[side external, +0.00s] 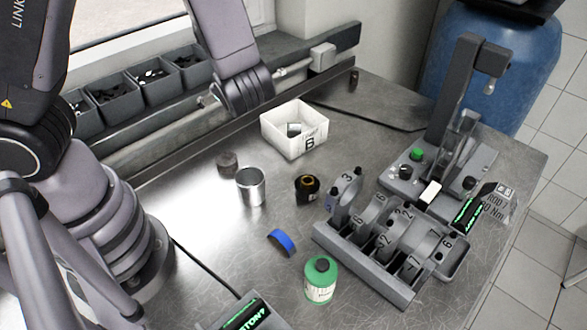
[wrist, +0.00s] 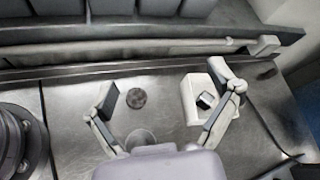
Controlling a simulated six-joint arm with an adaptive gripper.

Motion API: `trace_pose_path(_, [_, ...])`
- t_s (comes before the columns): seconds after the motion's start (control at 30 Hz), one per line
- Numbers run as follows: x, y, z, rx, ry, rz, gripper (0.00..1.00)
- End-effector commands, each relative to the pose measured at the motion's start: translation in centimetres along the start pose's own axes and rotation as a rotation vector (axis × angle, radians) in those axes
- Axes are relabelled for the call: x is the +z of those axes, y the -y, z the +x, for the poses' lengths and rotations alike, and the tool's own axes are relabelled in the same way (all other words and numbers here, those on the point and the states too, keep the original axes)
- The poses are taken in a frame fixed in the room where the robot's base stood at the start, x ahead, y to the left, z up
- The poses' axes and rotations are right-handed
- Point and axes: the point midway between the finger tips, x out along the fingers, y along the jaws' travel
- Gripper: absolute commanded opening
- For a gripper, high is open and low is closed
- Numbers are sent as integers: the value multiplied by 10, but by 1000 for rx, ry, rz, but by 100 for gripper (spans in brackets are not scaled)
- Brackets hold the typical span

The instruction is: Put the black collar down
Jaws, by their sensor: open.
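A short black round part (side external: 306,188) with a yellowish top stands on the metal bench, right of a silver cylinder (side external: 251,187); it looks like the black collar, though I cannot be sure. A dark grey-brown disc-like part (side external: 228,161) sits behind the cylinder. The disc also shows in the wrist view (wrist: 136,98), between my fingers in the picture. My gripper (wrist: 166,92) is wide open above the bench, with nothing between its fingers. The silver cylinder (wrist: 140,138) is partly hidden by my gripper body. My fingers are not clear in the side view.
A white bin marked B (side external: 310,149) holds a small grey part (side external: 294,129). Bins (side external: 120,110) line the back.

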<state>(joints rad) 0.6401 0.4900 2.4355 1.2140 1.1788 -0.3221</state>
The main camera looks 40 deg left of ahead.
Motion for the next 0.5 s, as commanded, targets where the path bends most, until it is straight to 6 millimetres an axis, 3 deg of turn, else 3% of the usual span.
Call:
trace_pose_path(0.03, [28, -4, 1, 104, -17, -128, 89])
trace_pose_path(0.2, [90, -34, -10, 437, -129, -535, 89])
trace_pose_path(0.33, [119, -53, -32, 635, -276, -856, 89])
trace_pose_path(0.5, [144, -61, -68, 780, -510, -1233, 89])
